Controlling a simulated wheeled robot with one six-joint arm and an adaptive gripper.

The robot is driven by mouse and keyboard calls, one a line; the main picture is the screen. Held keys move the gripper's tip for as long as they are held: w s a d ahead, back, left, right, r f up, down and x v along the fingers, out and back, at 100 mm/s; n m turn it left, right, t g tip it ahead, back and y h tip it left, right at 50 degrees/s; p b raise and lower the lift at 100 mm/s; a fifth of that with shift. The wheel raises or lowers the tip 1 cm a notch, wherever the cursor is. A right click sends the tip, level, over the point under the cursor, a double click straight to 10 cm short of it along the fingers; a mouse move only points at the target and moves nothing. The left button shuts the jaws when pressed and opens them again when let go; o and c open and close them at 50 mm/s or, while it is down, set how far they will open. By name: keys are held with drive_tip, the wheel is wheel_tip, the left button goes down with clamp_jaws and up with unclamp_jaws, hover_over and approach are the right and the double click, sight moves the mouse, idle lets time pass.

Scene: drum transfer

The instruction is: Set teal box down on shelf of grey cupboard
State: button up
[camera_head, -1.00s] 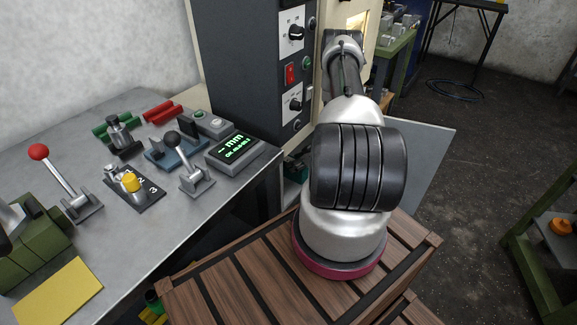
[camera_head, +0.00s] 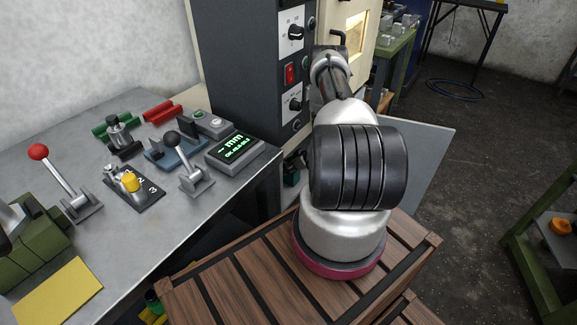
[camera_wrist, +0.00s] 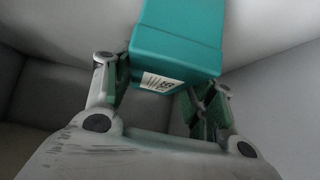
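The teal box (camera_wrist: 182,35) fills the top middle of the wrist view, with a white printed label (camera_wrist: 162,83) on its near face. My gripper (camera_wrist: 160,88) has one finger at the left of that face and the other at its lower right, and appears shut on the box's near end. The contact at the pads is hard to see. Grey panels of the cupboard (camera_wrist: 60,95) surround the box in the wrist view. Whether the box touches a shelf cannot be told. In the head view my arm hides most of the gripper area; only a small dark green part shows left of it.
A metal bench (camera_head: 225,200) with levers, a display (camera_head: 235,148) and a yellow sheet (camera_head: 52,292) stands at left. A dark control cabinet (camera_head: 250,60) rises behind it. A slatted wooden surface (camera_head: 240,285) lies below my arm. A green-framed stand (camera_head: 535,250) is at right.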

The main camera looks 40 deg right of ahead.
drive_tip(key=o, duration=0.3)
drive_tip(key=shift+r, duration=0.1)
drive_tip(key=shift+s+d+r, duration=0.15)
drive_tip(key=shift+r, duration=0.1)
drive_tip(key=v, duration=1.1)
drive_tip(key=shift+s+r, duration=0.15)
drive_tip(key=shift+s, duration=0.05)
